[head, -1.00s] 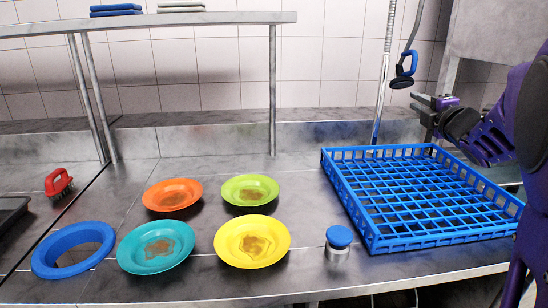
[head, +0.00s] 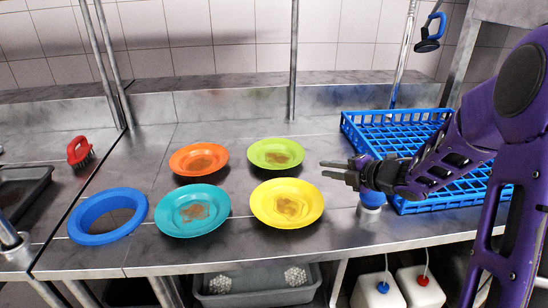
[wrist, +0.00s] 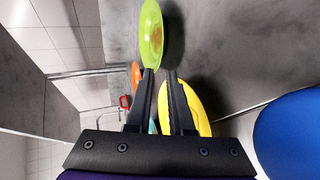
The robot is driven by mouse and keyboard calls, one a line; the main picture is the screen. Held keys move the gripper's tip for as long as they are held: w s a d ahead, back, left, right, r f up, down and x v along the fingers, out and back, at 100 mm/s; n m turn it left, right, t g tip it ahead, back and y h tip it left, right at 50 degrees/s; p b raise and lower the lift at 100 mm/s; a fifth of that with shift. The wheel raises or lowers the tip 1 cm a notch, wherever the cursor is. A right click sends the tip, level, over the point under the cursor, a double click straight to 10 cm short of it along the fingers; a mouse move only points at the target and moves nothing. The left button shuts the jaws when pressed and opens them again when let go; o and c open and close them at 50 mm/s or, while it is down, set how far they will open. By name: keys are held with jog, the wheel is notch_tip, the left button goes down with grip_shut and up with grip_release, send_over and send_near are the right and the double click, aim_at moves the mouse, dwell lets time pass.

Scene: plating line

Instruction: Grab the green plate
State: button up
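The green plate (head: 276,153) lies on the steel counter, at the back of a group of plates, with a brown smear on it. It also shows in the wrist view (wrist: 151,35), just beyond my fingertips. My gripper (head: 338,171) is to the right of the green plate and apart from it. In the wrist view its two fingers (wrist: 160,74) are parted with nothing held between them.
Yellow (head: 309,204), orange (head: 184,160) and teal (head: 172,215) soiled plates lie close by. A blue ring (head: 78,226) is at the left. A blue rack (head: 352,128) and a blue-lidded container (head: 371,198) are on the right, partly behind my arm.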

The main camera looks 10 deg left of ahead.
send_near(296, 164)
jog(key=x, duration=0.3)
jog(key=shift+a, duration=0.55)
jog(key=x, duration=0.5)
jog(key=shift+w+d+f+b, duration=0.15)
jog(key=shift+w+f+b, duration=0.1)
jog(key=shift+b, duration=0.1)
grip_shut()
dwell(0.5)
